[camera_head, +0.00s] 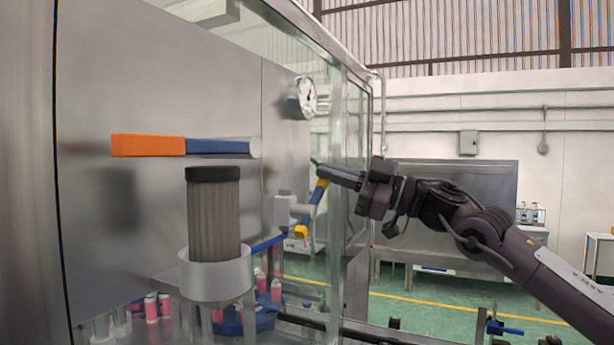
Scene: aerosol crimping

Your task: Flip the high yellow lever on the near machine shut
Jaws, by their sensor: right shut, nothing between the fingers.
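The yellow lever (303,231) is on the near machine, right of centre. It has yellow ends and a blue middle, and it slants from upper right to lower left beside a grey valve body (283,210). My right gripper (322,168) comes in from the right, shut and empty. Its fingertips are at the lever's upper end; I cannot tell whether they touch it. My left gripper is not in view.
An orange and blue handle (150,145) sticks out on the machine's steel panel (130,80). A dark ribbed cylinder (214,215) stands in a clear cup in front. A pressure gauge (307,97) is above the lever. A glass panel frame (371,130) stands near my right arm. Pink cans are below.

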